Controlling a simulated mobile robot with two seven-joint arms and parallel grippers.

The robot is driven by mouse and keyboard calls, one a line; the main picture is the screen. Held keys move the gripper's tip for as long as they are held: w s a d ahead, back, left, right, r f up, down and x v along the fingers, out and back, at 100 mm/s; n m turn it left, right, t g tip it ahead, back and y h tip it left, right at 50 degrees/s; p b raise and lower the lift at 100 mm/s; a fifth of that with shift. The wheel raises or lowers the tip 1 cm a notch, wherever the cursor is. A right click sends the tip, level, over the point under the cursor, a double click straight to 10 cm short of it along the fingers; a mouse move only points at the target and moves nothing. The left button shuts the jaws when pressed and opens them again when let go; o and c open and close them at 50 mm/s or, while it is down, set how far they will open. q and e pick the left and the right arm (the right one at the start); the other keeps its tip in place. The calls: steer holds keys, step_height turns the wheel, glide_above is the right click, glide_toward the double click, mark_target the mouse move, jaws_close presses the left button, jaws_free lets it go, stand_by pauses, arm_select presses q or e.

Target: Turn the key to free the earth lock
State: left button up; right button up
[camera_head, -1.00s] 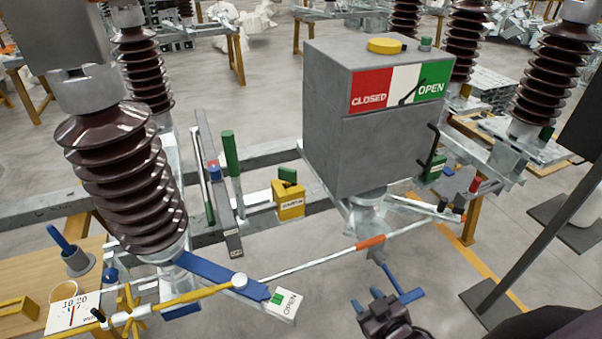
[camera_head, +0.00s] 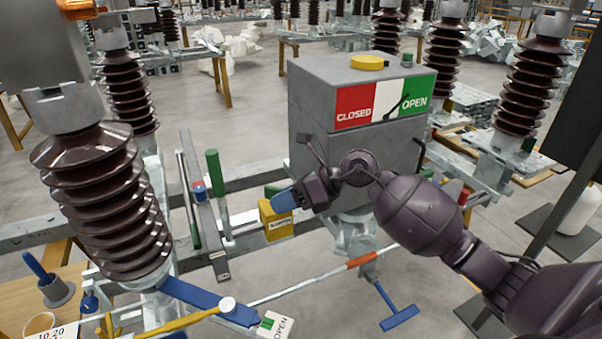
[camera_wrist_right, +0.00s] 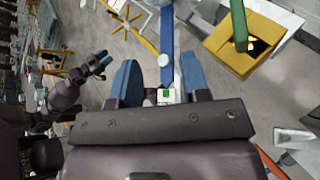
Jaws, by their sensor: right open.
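The yellow lock box (camera_head: 275,222) with a dark label sits on the grey rail. In the right wrist view the yellow box (camera_wrist_right: 228,48) shows a dark opening with a bright yellow spot, right of my fingers. A green piece (camera_head: 271,190) shows at its top, partly hidden by my gripper. I cannot make out a separate key. My right gripper (camera_head: 283,201) overlaps the box's upper right in the head view. Its blue fingers (camera_wrist_right: 160,84) are apart and empty. My left gripper (camera_wrist_right: 100,64) shows small in the right wrist view; its opening is unclear.
A grey cabinet (camera_head: 350,115) marked CLOSED and OPEN stands just behind my right arm. A green post (camera_head: 217,185) rises left of the lock. A ribbed brown insulator (camera_head: 95,200) stands at left. A blue T-handle (camera_head: 398,317) hangs at lower right.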

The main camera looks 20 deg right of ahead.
mark_target(279, 188)
steer(key=w+d+r+n+h, duration=0.2)
steer(key=w+d+h, duration=0.2)
steer(key=d+h, duration=0.1)
steer(key=b+x, duration=0.1)
steer(key=x, duration=0.2)
steer(key=b+x, duration=0.2)
steer(key=x, duration=0.1)
steer(key=b+x, duration=0.2)
steer(key=shift+w+a+f, duration=0.1)
steer(key=shift+w+f, duration=0.1)
steer(key=shift+w, duration=0.25)
steer(key=shift+w+a+f+b, duration=0.25)
steer(key=shift+a+f+b, duration=0.05)
steer(key=shift+c, duration=0.6)
jaws_close()
stand_by(0.5)
